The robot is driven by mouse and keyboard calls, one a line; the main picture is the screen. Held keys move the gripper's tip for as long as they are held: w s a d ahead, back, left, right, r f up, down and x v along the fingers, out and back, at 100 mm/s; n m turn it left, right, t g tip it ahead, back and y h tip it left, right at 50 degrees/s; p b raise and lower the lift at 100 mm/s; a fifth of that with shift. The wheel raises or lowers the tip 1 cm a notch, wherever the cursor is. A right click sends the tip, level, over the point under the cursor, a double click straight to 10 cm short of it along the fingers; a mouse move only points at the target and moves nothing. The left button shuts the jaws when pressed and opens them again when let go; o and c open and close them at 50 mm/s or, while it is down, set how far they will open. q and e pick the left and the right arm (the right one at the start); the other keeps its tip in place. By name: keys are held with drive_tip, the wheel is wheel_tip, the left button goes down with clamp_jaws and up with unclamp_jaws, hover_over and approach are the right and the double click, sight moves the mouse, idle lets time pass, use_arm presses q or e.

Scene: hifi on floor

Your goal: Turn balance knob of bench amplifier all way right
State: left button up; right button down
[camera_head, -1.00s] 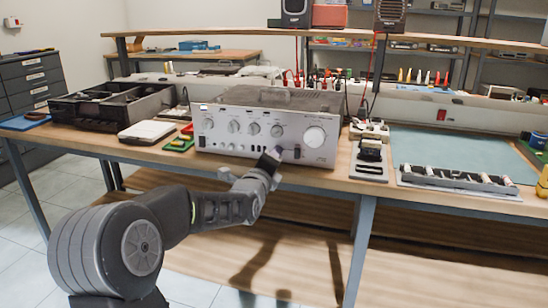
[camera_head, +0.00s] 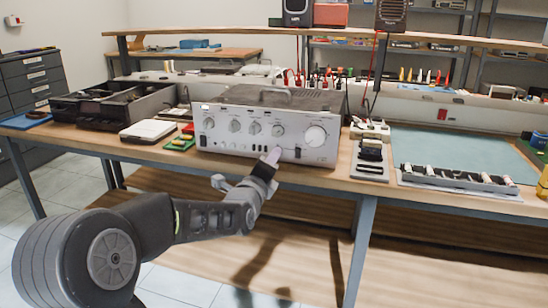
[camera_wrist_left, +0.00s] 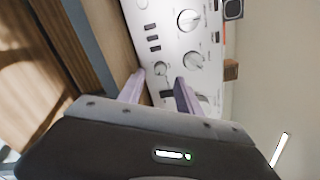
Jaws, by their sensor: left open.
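The bench amplifier (camera_head: 268,128) is a silver unit on the bench, with a row of round knobs and a large knob (camera_head: 315,135) at the right. Its labels are too small to read, so I cannot tell which knob is balance. My left gripper (camera_head: 273,155) is in front of the panel's lower edge, below the fourth knob (camera_head: 278,130). In the left wrist view its two pale fingers (camera_wrist_left: 158,84) are apart and empty, pointing at the panel. The fourth knob also shows (camera_wrist_left: 193,60). My right gripper is not in view.
A black tray (camera_head: 82,106) and a white box (camera_head: 148,131) stand left of the amplifier. A small black device (camera_head: 370,150) and a long holder (camera_head: 458,180) lie to its right. Red cables hang behind.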

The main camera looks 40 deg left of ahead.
use_arm(q)
drive_tip(key=v, duration=0.4)
idle(0.5)
